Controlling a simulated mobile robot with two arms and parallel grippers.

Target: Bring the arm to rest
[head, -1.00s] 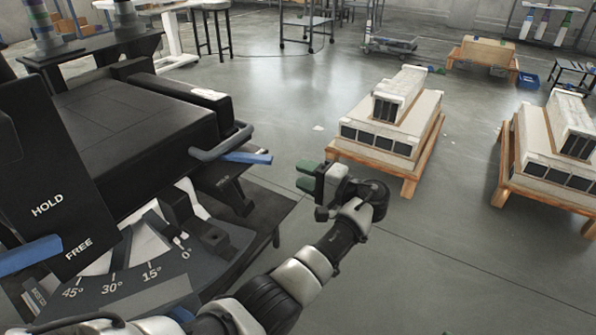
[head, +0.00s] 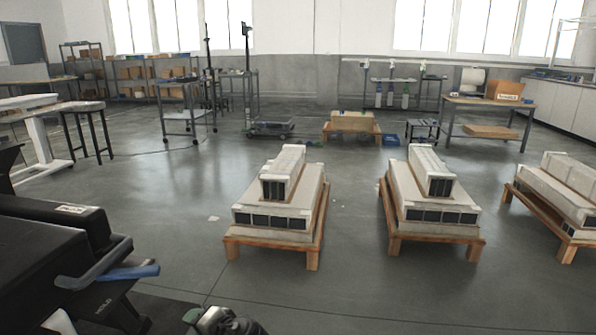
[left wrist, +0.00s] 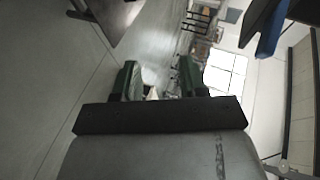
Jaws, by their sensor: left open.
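My left gripper (head: 210,318) shows only in part at the bottom edge of the head view, to the right of the black machine (head: 45,255). In the left wrist view, its two green fingers (left wrist: 158,80) stand apart with nothing held between them. The rest of the left arm is cut off by the frame. In the head view the gripper is apart from the blue-tipped lever (head: 130,272) of the machine. A blue bar (left wrist: 266,28) also shows at the top right of the left wrist view. My right gripper is in neither view.
Stacked pale blocks on wooden pallets stand ahead: one in the middle (head: 280,205), one right of it (head: 432,205), one at the right edge (head: 556,195). A stool (head: 87,130) is at the left.

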